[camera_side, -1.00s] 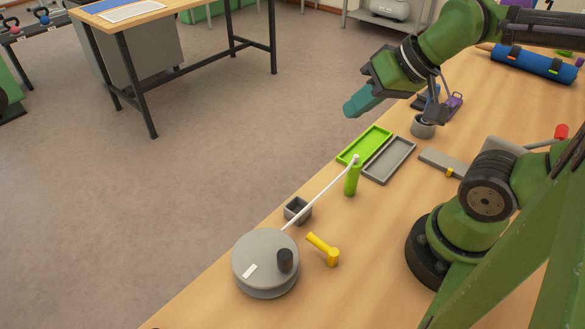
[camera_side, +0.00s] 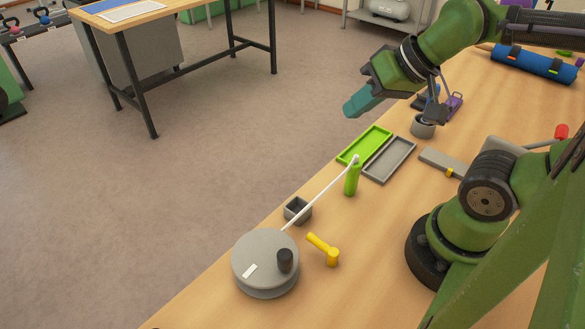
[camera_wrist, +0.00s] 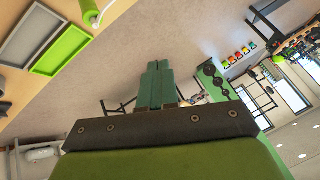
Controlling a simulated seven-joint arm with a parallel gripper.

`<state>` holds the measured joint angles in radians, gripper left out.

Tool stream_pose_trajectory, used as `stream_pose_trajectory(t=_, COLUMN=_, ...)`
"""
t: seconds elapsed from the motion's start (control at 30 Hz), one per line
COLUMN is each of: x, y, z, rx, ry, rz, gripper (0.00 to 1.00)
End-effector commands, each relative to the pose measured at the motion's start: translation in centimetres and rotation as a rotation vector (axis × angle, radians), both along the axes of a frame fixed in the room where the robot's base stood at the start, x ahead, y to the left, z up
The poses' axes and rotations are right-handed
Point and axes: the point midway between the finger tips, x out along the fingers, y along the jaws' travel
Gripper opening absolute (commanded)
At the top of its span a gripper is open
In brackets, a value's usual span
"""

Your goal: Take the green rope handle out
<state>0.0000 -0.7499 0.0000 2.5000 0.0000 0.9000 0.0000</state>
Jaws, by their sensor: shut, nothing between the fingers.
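The green rope handle (camera_side: 352,180) stands upright on the wooden table, with a white rope (camera_side: 318,197) running from its top down to a round grey drum (camera_side: 266,259). In the wrist view the handle (camera_wrist: 88,6) shows only partly, at the top left edge. My gripper (camera_side: 352,108) is up in the air, above and beyond the green tray, clear of the handle. Its teal fingers are together and empty. The fingers also show in the wrist view (camera_wrist: 156,80), pointing away from the table toward the room.
A green tray (camera_side: 364,146) and a grey tray (camera_side: 388,160) lie behind the handle. A small grey box (camera_side: 298,210) sits by the rope. A yellow lever (camera_side: 324,249) is right of the drum. A grey cup (camera_side: 423,127) stands farther back.

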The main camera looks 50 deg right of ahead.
Motion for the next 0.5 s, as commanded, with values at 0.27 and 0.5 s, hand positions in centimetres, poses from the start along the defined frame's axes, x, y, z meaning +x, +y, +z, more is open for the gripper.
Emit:
stream_pose_trajectory(t=0.27, x=0.0, y=0.0, z=0.0, rx=0.0, ry=0.0, rz=0.0, gripper=0.24)
stream_pose_trajectory(t=0.5, x=0.0, y=0.0, z=0.0, rx=0.0, ry=0.0, rz=0.0, gripper=0.61)
